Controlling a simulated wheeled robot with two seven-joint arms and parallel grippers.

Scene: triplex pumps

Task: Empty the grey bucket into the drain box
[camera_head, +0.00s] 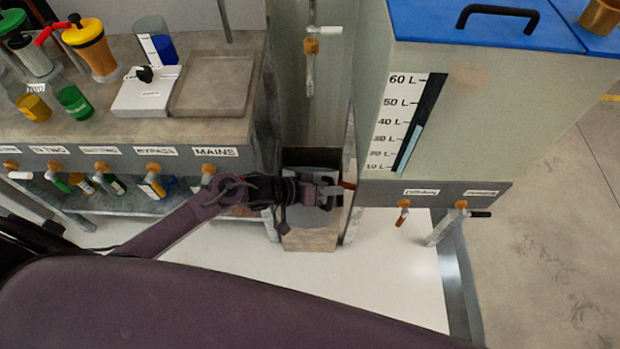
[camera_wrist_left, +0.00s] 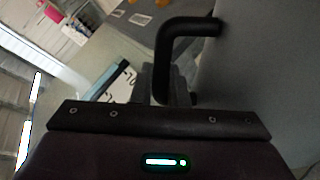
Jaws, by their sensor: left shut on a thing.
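My left gripper (camera_head: 330,196) is in the narrow gap between the bench and the tall tank in the head view. In the left wrist view its fingers (camera_wrist_left: 172,85) are shut on a black bent handle (camera_wrist_left: 190,27). A smooth grey wall, seemingly the grey bucket (camera_wrist_left: 250,80), fills the right of that view. In the head view the bucket (camera_head: 305,216) shows as a grey rounded shape beneath the gripper, partly hidden by it. Its tilt and contents cannot be told. I cannot clearly pick out the drain box. My right gripper is not in view.
A bench (camera_head: 130,128) with bottles, a scale (camera_head: 147,95) and a tray (camera_head: 212,85) stands left. The tank (camera_head: 470,110) with a blue lid (camera_head: 480,20) stands right, taps (camera_head: 402,213) along its lower front. Panels edge the gap closely. Open floor (camera_head: 560,210) lies right.

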